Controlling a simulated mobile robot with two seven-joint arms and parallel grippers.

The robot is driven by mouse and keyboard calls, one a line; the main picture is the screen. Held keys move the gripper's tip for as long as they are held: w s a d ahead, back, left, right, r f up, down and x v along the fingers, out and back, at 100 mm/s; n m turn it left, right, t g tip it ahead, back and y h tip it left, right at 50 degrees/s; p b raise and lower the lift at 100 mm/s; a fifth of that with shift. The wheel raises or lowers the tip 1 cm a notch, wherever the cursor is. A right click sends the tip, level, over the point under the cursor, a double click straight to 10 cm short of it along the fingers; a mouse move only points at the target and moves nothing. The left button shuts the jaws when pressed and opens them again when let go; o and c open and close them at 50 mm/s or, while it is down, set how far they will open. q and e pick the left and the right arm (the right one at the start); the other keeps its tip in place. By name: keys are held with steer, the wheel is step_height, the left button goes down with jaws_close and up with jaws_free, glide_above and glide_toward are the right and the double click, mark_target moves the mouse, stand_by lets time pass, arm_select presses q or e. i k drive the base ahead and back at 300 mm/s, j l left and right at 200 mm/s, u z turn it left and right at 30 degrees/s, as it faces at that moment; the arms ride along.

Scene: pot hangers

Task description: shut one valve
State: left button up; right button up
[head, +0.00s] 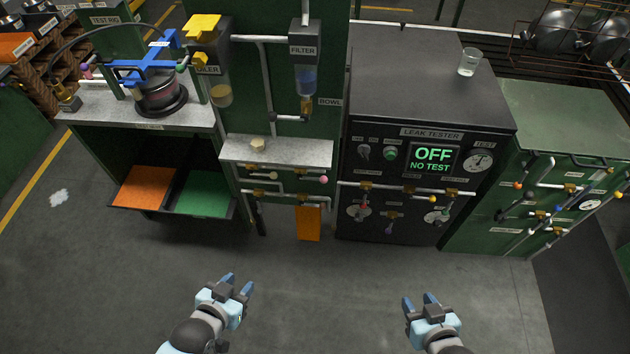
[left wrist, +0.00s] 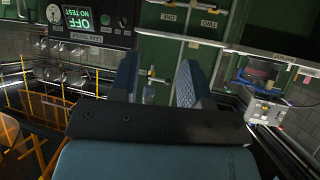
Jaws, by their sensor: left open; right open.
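Several small lever valves sit on pipes along the fronts of the benches in the head view. One has a pink knob (head: 323,180) under the middle shelf. The leak tester front (head: 400,213) carries valves with a red knob (head: 362,206), a yellow knob (head: 433,199) and a blue knob (head: 389,229). More valves are on the right green cabinet (head: 485,215). My left gripper (head: 238,284) is open and empty, in front of the benches and apart from every valve; its fingers show in the left wrist view (left wrist: 157,75). My right gripper (head: 419,301) is open and empty too.
The leak tester screen (head: 433,159) reads OFF, NO TEST. A glass (head: 468,62) stands on top of it. An orange tag (head: 308,223) hangs below the middle pipes. A pot with a blue clamp (head: 160,92) stands on the left bench. The floor before the benches is clear.

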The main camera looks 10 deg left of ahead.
mark_target(313, 179)
steer(key=i+l, duration=0.15)
steer(key=l, duration=0.2)
steer(key=i+l, duration=0.1)
steer(key=l, duration=0.25)
steer(key=i+l+u, duration=0.1)
steer(key=l, duration=0.3)
steer(key=i+l, duration=0.15)
steer(key=l, duration=0.2)
steer(key=i+l, duration=0.15)
steer(key=l, duration=0.2)
